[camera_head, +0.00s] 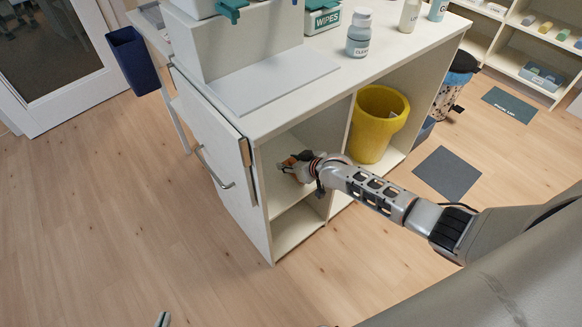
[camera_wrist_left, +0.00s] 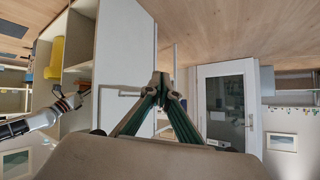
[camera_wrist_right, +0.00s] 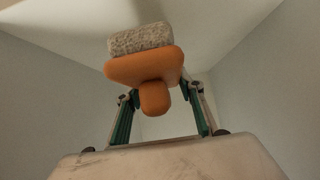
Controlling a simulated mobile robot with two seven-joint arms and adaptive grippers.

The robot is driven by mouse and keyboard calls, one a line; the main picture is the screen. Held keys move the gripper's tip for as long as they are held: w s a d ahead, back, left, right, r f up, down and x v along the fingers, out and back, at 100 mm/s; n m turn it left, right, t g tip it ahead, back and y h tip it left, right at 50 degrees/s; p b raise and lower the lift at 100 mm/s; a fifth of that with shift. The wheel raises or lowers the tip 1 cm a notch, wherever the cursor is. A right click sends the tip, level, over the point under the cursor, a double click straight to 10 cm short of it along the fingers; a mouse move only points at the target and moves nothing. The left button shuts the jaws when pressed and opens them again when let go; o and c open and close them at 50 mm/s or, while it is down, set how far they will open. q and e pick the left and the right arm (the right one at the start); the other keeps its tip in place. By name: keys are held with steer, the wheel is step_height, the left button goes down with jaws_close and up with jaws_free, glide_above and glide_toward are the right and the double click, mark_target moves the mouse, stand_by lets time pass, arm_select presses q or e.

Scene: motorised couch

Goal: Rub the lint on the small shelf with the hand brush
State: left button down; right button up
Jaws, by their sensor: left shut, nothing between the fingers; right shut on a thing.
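The hand brush (camera_wrist_right: 143,68) has an orange body and handle and a grey, rough bristle block. My right gripper (camera_wrist_right: 158,98) is shut on its handle. In the head view my right gripper (camera_head: 302,168) reaches into the upper left compartment of the white cabinet, with an orange bit of the brush (camera_head: 287,161) showing. The small shelf (camera_head: 281,197) is the board below it; I cannot tell whether the brush touches a surface. No lint can be made out. My left gripper (camera_wrist_left: 160,86) is shut and empty; only its tip shows at the bottom of the head view (camera_head: 163,319).
A yellow bucket (camera_head: 378,122) stands in the neighbouring compartment, right of a divider. The counter (camera_head: 272,90) above holds a cleaner bottle (camera_head: 359,35) and wipes box (camera_head: 322,17). A cabinet door with a handle (camera_head: 214,172) is at the left. The floor in front is clear.

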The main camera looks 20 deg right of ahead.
steer(key=shift+w+r, duration=0.2)
steer(key=shift+r, duration=0.75)
step_height(320, 180, up, 2)
steer(key=shift+r+p, duration=0.1)
steer(key=shift+p, duration=1)
steer(key=shift+s+r+p, duration=0.15)
steer(key=shift+r+p, duration=0.15)
steer(key=shift+p, duration=0.05)
arm_select(q)
steer(key=shift+s+r, duration=0.1)
steer(key=shift+s, duration=0.65)
arm_select(e)
steer(key=shift+f, duration=0.2)
arm_select(q)
steer(key=shift+w+r, duration=0.1)
steer(key=shift+r, duration=0.05)
